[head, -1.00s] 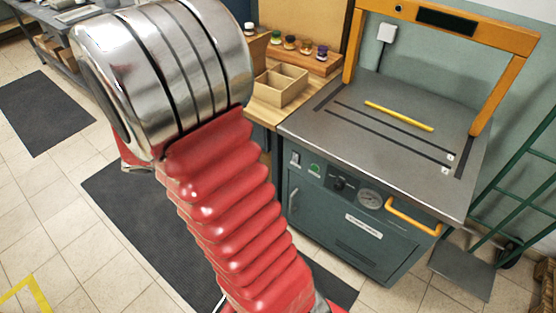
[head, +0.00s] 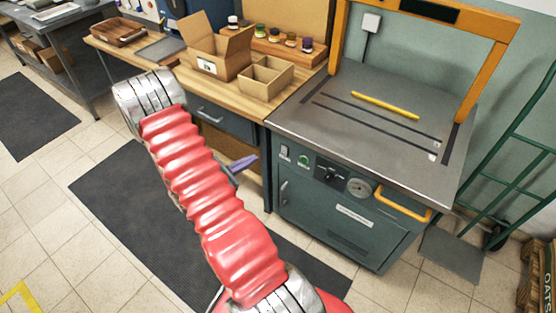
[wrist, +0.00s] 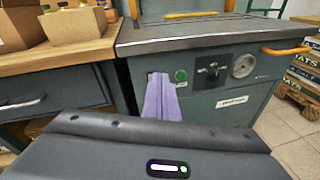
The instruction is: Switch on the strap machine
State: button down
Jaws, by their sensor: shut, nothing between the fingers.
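The strap machine (head: 345,215) is a green-grey cabinet with a steel top and an orange arch. Its front panel has a small pale switch (head: 285,152), a green round button (head: 303,160), a black knob (head: 328,173) and a gauge (head: 360,187). My gripper (head: 250,160) has purple fingers, shut and empty, left of the cabinet in the head view. In the wrist view the fingers (wrist: 159,80) point at the panel just left of the green button (wrist: 181,75) and cover the pale switch's place. Whether they touch the panel cannot be told.
A wooden workbench (head: 215,90) with an open carton (head: 215,50), a divided box (head: 265,77) and jars stands left of the machine. An orange handle (head: 403,204) sticks out at the cabinet's right. A green hand truck (head: 515,150) stands further right.

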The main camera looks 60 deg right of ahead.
aim_at(282, 154)
notch_tip(282, 154, down, 12)
jog(key=s+d+n+t+h, duration=0.1)
jog(key=d+n+t, duration=0.1)
jog(key=n, duration=0.2)
jog(key=shift+r+t, duration=0.25)
jog(key=shift+t, duration=0.05)
jog(key=shift+s+d, duration=0.1)
jog(key=shift+d, duration=0.1)
jog(key=x, duration=1.3)
jog(key=shift+s+d, duration=0.1)
jog(key=shift+d, duration=0.3)
jog(key=shift+w+f+n, duration=0.15)
jog(key=shift+w+n, duration=0.05)
jog(key=shift+n, duration=0.1)
